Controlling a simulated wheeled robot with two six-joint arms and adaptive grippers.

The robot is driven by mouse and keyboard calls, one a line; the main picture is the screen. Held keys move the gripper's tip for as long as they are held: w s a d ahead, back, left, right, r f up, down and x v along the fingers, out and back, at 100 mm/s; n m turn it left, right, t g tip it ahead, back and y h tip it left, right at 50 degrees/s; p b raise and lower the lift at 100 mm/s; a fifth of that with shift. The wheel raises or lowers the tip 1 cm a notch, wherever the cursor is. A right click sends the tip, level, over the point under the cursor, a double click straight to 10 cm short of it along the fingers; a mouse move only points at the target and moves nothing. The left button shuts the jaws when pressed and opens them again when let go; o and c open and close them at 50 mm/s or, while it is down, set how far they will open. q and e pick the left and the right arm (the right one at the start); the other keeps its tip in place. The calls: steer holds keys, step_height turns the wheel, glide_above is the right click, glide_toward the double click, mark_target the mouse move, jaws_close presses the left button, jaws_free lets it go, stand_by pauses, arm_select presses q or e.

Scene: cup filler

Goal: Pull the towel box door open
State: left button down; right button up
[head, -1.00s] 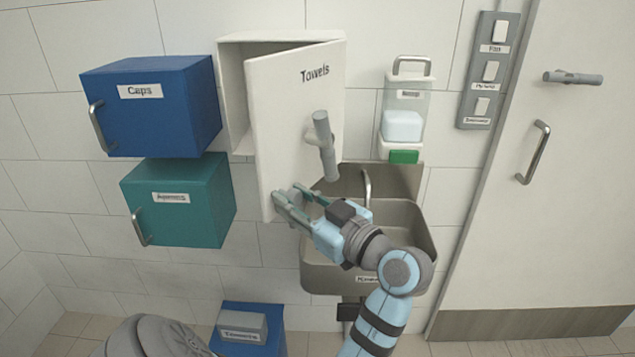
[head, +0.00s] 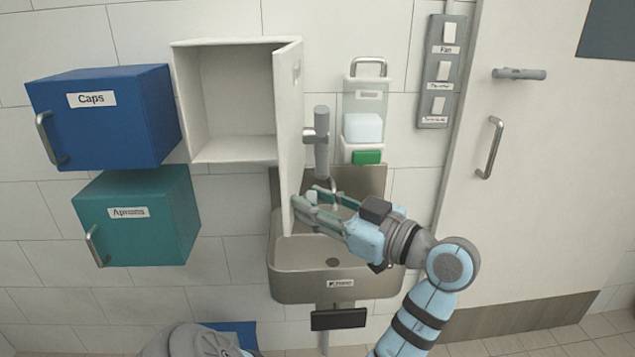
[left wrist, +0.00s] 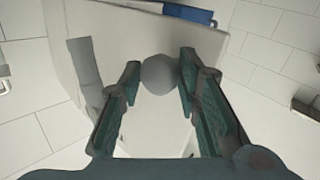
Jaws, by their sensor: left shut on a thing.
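The white towel box (head: 228,150) is on the wall with its door (head: 289,120) swung wide, seen nearly edge-on. The box's inside shows and looks empty. A grey bar handle (head: 321,145) stands out from the door's outer face; it also shows in the left wrist view (left wrist: 86,75). My left gripper (head: 308,199) is at the door's lower part. In the left wrist view, its fingers (left wrist: 160,78) close on the sides of a round grey knob (left wrist: 160,74) in front of the white door (left wrist: 150,120). My right gripper is not in view.
A blue Caps box (head: 120,135) and a teal Aprons box (head: 150,225) are at the left. A metal sink (head: 300,285) is below the towel box. A soap dispenser (head: 362,105), a switch panel (head: 437,80) and a large door (head: 530,200) are to the right.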

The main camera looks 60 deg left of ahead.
arm_select(q)
steer(key=shift+w+r, duration=0.15)
steer(key=shift+r, duration=0.05)
steer(key=c, duration=1.4)
jaws_free()
steer(key=shift+a, duration=0.1)
steer(key=shift+o, duration=0.9)
steer(key=shift+w+a+f, duration=0.25)
steer(key=shift+w, duration=0.05)
steer(key=shift+s, duration=0.1)
steer(key=shift+r, duration=0.1)
glide_toward(292, 137)
steer(key=x, duration=0.5)
steer(key=shift+w+a, duration=0.1)
steer(key=shift+w, duration=0.15)
